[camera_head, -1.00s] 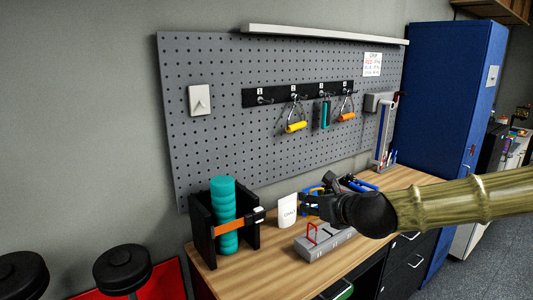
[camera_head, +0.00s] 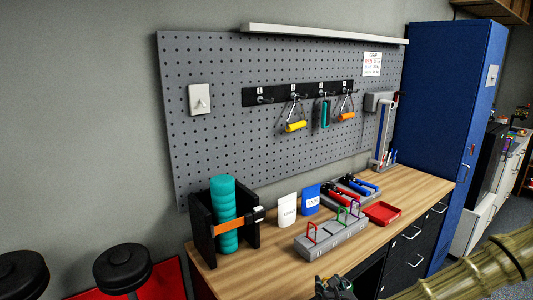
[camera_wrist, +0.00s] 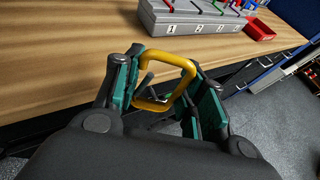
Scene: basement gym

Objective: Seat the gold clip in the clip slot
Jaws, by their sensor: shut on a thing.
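My gripper (camera_wrist: 165,95) is shut on the gold clip (camera_wrist: 180,63), a bent yellow loop that stands out between the teal-padded fingers in the wrist view. A wider gap lies between red and green.
A black holder with teal rollers (camera_head: 226,213) stands left.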

